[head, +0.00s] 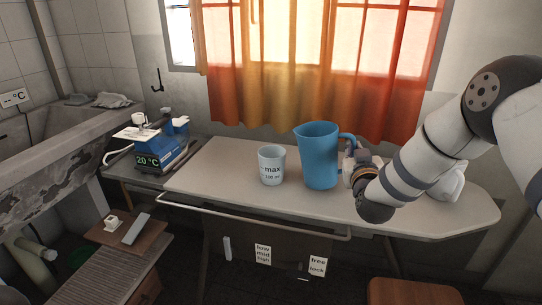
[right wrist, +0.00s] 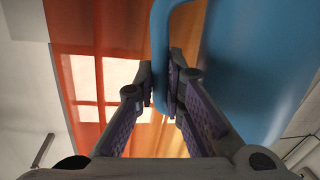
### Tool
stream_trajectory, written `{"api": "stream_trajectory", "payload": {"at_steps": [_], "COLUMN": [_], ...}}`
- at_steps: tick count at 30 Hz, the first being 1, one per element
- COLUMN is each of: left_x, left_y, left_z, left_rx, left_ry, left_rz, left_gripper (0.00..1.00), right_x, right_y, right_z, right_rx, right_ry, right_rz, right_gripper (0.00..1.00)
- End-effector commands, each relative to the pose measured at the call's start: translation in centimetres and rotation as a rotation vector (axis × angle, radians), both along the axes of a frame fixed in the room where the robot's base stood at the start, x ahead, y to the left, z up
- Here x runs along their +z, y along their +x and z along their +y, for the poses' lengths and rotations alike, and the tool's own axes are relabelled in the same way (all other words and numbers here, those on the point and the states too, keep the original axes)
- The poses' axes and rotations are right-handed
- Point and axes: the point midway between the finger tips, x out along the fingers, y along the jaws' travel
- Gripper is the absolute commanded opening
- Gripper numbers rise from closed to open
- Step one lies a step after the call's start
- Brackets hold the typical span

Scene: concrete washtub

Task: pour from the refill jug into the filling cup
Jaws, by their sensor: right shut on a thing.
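The refill jug (head: 318,160) is blue, with a spout on its left and a handle on its right. It stands upright on the pale board (head: 220,170). My right gripper (head: 350,150) is at the jug's handle, partly hidden behind my wrist. In the right wrist view, the two fingers of my right gripper (right wrist: 167,85) are shut on the blue handle (right wrist: 160,60), with the jug body (right wrist: 245,70) on the right. The filling cup (head: 271,166) is pale grey, marked "max" and "100 ml", and stands upright left of the jug, a small gap apart. My left gripper is not in view.
A blue device (head: 155,145) reading 20 °C stands left of the board. A white object (head: 450,182) lies behind my right forearm. A concrete tub (head: 60,130) is at far left. Orange curtains (head: 300,70) hang behind. The board left of the cup is clear.

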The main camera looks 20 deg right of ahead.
Motion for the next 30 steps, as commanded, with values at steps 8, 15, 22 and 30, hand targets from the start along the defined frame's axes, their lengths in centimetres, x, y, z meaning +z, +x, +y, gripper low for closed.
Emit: {"api": "stream_trajectory", "payload": {"at_steps": [8,15,22,30], "left_x": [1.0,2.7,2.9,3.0], "left_y": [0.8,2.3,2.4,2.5], "left_z": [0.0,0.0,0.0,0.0], "left_rx": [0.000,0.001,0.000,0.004], "left_ry": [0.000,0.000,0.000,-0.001], "left_rz": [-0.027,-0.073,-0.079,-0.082], "left_gripper": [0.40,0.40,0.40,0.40], "right_x": [2.4,5.6,5.6,5.6], "right_y": [0.1,0.1,0.1,0.0], "right_z": [0.0,0.0,0.0,0.0], "right_rx": [0.001,0.001,0.000,0.006], "right_ry": [-0.002,-0.002,0.126,0.147], "right_rz": [-0.015,-0.017,-0.082,-0.095], "right_gripper": [0.00,0.00,0.00,0.00]}}
